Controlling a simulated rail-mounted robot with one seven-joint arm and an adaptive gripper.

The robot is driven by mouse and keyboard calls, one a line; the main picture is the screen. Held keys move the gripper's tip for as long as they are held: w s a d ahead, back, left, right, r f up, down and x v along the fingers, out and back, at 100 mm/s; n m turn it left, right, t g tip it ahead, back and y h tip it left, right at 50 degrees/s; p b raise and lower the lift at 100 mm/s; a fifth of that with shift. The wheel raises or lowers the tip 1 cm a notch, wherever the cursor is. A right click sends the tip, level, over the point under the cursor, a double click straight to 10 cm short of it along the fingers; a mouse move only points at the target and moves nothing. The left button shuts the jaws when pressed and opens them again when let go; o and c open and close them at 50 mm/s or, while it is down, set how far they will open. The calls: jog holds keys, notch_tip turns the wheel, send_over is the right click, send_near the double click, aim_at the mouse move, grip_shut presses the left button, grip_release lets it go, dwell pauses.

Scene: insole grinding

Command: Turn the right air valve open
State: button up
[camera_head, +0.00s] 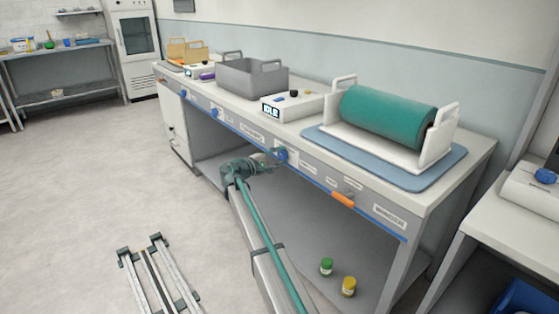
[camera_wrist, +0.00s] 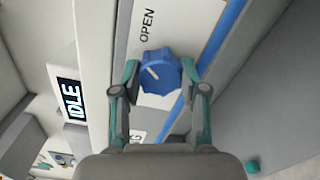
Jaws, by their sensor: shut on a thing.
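The right air valve is a blue ribbed knob (camera_wrist: 160,72) on a white plate marked OPEN (camera_wrist: 147,25) in the wrist view. A short white line on the knob lies slanted, not pointing straight at the word. My gripper (camera_wrist: 160,80) has one finger on each side of the knob and is shut on it. In the head view the knob (camera_head: 282,155) shows on the bench's front panel, with my gripper (camera_head: 270,158) against it from the left. Part of the plate's lettering is hidden by my gripper.
Two more blue knobs (camera_head: 217,114) (camera_head: 184,94) sit farther left on the panel, and an orange handle (camera_head: 343,200) to the right. On the bench are a box with an IDLE display (camera_head: 292,107), a grey bin (camera_head: 252,83) and a green roller (camera_head: 388,118). Jars (camera_head: 348,287) stand underneath.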

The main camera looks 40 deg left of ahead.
jog(key=shift+m+b, duration=0.3)
jog(key=shift+m, duration=0.3)
jog(key=o, duration=1.1)
jog(key=shift+o, duration=0.2)
jog(key=shift+s, duration=0.1)
jog(key=v, duration=1.2)
